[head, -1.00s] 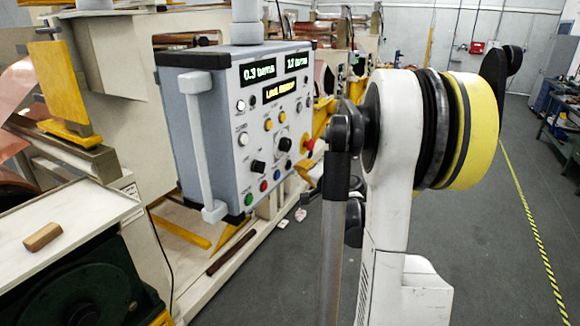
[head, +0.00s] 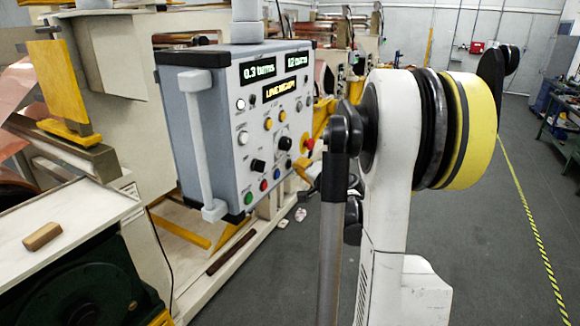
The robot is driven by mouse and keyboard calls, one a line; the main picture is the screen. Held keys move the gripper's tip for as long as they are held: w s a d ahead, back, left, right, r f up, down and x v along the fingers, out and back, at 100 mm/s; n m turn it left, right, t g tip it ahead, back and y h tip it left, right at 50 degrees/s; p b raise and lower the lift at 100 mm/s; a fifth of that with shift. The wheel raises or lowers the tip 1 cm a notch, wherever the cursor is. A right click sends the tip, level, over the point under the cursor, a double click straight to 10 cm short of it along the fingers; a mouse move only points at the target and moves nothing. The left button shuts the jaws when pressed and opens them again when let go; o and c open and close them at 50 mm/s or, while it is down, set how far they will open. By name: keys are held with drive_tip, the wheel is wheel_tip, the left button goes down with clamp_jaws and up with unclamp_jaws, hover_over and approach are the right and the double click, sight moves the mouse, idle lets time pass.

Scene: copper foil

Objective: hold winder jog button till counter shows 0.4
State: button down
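The winder control panel (head: 222,140) is a grey box with a white face, left of centre. Its left green counter (head: 258,71) appears to read 0.3 turns. The right green counter (head: 297,62) appears to read 1.2 turns, though its decimal point is blurred. An amber line display (head: 281,86) is lit below them. A yellow button (head: 268,124) is among several small buttons and knobs on the face. Their labels are too small to read, so I cannot tell which is the jog button. My gripper is not visible; my arm stands right of the panel.
A red emergency stop (head: 305,141) is at the panel's right edge, partly hidden. A white handle (head: 196,145) runs down its near side. A brown block (head: 42,236) lies on a machine ledge at left. Grey floor is open on the right, beside a yellow-black floor line (head: 530,220).

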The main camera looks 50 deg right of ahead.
drive_tip(key=shift+w+a, duration=0.15)
drive_tip(key=shift+w, duration=0.4)
idle(1.6)
drive_tip(key=shift+s+d+b, duration=0.25)
drive_tip(key=shift+s+b, duration=0.05)
drive_tip(key=shift+s, duration=0.6)
drive_tip(key=shift+s+d, duration=0.25)
drive_tip(key=shift+s, duration=0.55)
drive_tip(key=shift+s+d, duration=0.2)
drive_tip(key=shift+s, duration=0.65)
drive_tip(key=shift+s+d, duration=0.25)
drive_tip(key=shift+s, duration=0.55)
